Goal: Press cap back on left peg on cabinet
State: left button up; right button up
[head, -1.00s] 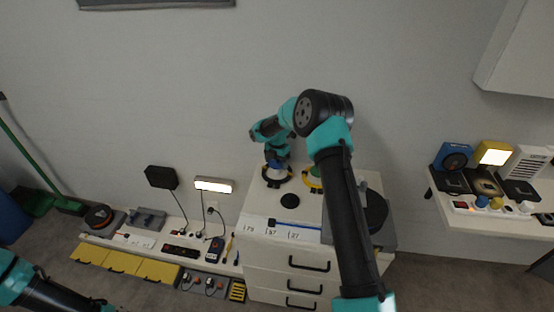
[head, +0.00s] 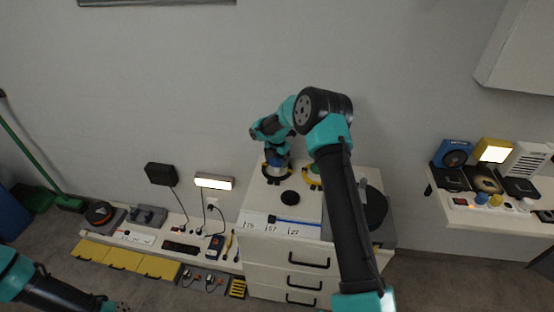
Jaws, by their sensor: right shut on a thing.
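The white cabinet (head: 262,207) stands against the wall with two ringed spots on its top. The left peg's black and yellow ring (head: 272,181) lies at the back left; the peg itself is hidden. My right gripper (head: 277,164) points down over that ring and is shut on a small blue cap (head: 277,158), mostly covered by the fingers. I cannot tell whether the cap touches the peg. A second yellow ring (head: 306,181) with a green cap (head: 315,168) is to its right, partly behind my arm. My left arm is at the lower left; its fingers are barely visible at the bottom edge.
A black disc (head: 290,197) and a blue-handled tool (head: 296,221) lie on the cabinet top, in front of the rings. A dark round item (head: 374,208) stands at the right side. A low shelf with devices (head: 181,247) is to the left.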

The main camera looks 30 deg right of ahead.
jog(key=shift+f, duration=0.6)
dwell(0.3)
jog(key=o, duration=0.9)
jog(key=shift+r, duration=0.1)
jog(key=shift+r, duration=3.45)
grip_shut()
